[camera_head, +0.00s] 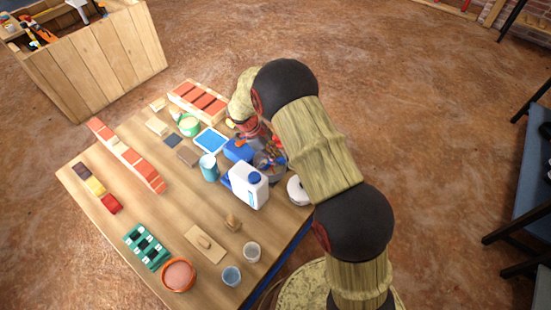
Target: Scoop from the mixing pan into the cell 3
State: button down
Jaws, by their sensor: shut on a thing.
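A grey round pan (279,176), likely the mixing pan, stands at the table's right side, partly hidden behind a white jug and my arm. My gripper (270,152) is small in view, just above or at this pan. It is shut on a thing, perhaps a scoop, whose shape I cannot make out. Any load on it is hidden. A green tray (147,246) with several dark compartments lies at the table's near left, well away from my gripper. I cannot tell which compartment is cell 3, or see any number.
A white jug (248,187) with a blue cap and a blue-white can (209,168) stand close left of the pan. An orange bowl (178,275) sits beside the green tray. Orange brick rows (142,168) lie at left. Two small cups (232,275) stand near the front edge.

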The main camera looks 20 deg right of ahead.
jog(key=shift+s+d+f, duration=0.1)
jog(key=shift+s+f, duration=0.1)
jog(key=shift+s, duration=0.1)
jog(key=shift+w+r+p, duration=0.15)
jog(key=shift+r+p, duration=0.75)
jog(key=shift+r, duration=1.25)
jog(key=shift+w+r+p, duration=0.1)
jog(key=shift+r+p, duration=0.75)
jog(key=shift+r, duration=1.3)
